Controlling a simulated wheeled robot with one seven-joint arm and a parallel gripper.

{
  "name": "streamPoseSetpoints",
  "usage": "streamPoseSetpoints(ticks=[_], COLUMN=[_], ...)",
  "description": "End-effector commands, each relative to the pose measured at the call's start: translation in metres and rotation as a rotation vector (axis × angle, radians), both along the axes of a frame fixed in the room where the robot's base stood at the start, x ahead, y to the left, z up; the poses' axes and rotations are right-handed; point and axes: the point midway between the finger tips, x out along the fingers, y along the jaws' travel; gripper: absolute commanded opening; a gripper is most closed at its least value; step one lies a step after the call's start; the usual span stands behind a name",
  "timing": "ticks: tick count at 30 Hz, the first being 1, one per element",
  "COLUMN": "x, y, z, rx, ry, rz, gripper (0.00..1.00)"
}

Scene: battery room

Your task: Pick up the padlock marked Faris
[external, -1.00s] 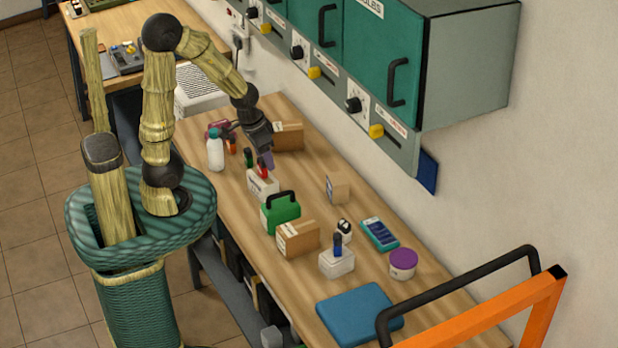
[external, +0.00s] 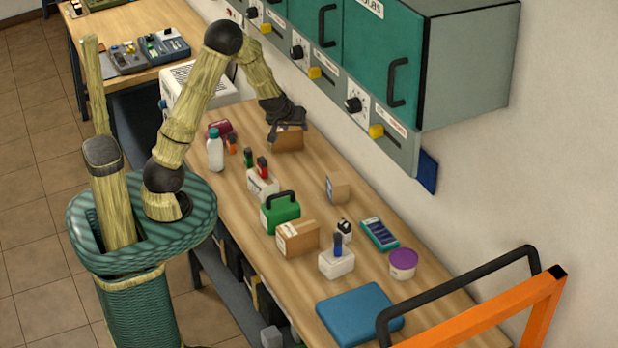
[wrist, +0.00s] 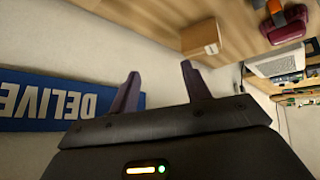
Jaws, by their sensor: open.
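No name Faris is readable in either view. Several small coloured blocks that may be padlocks stand on the bench: an orange one (external: 232,144), a green one (external: 248,157), a red one (external: 263,167) at a white box, a blue one (external: 337,244) on another white box, and a black-and-white one (external: 344,229). My gripper (external: 284,121) is at the far end of the bench, in front of or over a cardboard box (external: 289,139). In the wrist view my gripper (wrist: 161,78) has its two purple fingers apart with nothing between them.
A white bottle (external: 215,151), green case (external: 281,216), cardboard boxes (external: 298,239), purple-lidded tub (external: 403,263) and blue folder (external: 358,313) occupy the bench. Wall cabinets (external: 380,60) overhang its right side. The wrist view shows a blue DELIVE... sign (wrist: 45,103).

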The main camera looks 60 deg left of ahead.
Motion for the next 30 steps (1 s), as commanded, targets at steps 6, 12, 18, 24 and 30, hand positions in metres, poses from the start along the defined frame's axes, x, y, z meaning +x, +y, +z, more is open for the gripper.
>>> streamPoseSetpoints(ticks=[6,12,18,24,30], x=[-0.008,-0.06,-0.091,-0.092,-0.092], y=[0.124,0.209,0.234,0.234,0.234], z=[-0.047,-0.079,-0.088,-0.087,-0.092], rx=[0.198,0.416,0.52,0.521,0.52], ry=[-0.048,-0.016,0.017,0.017,0.018], rz=[0.434,0.794,0.95,0.953,0.951], gripper=[0.48,0.48,0.48,0.48,0.48])
